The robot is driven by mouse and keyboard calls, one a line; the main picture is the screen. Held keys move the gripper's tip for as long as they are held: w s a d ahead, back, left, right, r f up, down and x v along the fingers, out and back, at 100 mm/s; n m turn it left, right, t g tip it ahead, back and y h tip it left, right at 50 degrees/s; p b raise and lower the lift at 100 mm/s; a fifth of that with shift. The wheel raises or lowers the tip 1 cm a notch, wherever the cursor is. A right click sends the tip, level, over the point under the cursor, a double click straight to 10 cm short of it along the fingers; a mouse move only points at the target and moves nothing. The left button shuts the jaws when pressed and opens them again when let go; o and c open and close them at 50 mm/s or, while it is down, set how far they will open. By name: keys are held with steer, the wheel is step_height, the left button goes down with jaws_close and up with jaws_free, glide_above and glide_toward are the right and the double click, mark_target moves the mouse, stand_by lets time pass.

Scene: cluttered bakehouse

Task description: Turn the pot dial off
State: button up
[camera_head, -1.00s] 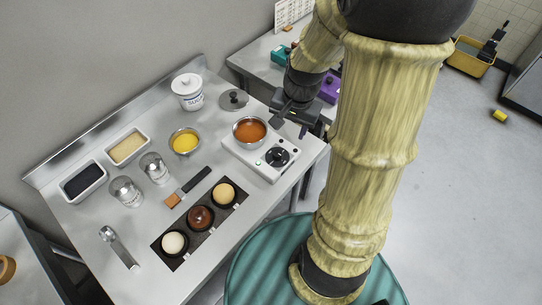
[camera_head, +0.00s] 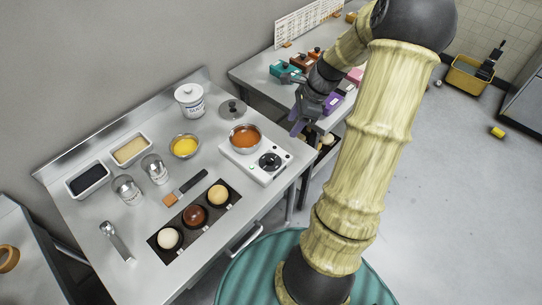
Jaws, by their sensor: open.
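The pot (camera_head: 245,137) holds an orange-brown liquid and sits on a small white cooker (camera_head: 252,167) at the right end of the steel table. The black pot dial (camera_head: 270,162) is on the cooker's near right part. Its pointer is too small to read clearly. My gripper (camera_head: 296,128) is open and empty, to the right of and above the cooker, apart from the dial. Its fingers point down toward the left.
A grey lid (camera_head: 232,108) and a sugar jar (camera_head: 190,100) stand behind the pot. A bowl of yellow liquid (camera_head: 184,146), a brush (camera_head: 186,187) and a dark tray (camera_head: 234,191) with round items lie left. A second table (camera_head: 262,68) with coloured boxes is behind my gripper.

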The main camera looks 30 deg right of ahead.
mark_target(270, 157)
steer(key=shift+f, duration=0.1)
steer(key=p+x, duration=0.3)
steer(key=x, duration=1.4)
steer(key=shift+f+p, duration=0.2)
steer(key=shift+p, duration=0.15)
steer(key=c, duration=0.9)
steer(key=shift+d, duration=0.3)
steer(key=shift+c, duration=0.4)
steer(key=shift+a, duration=0.2)
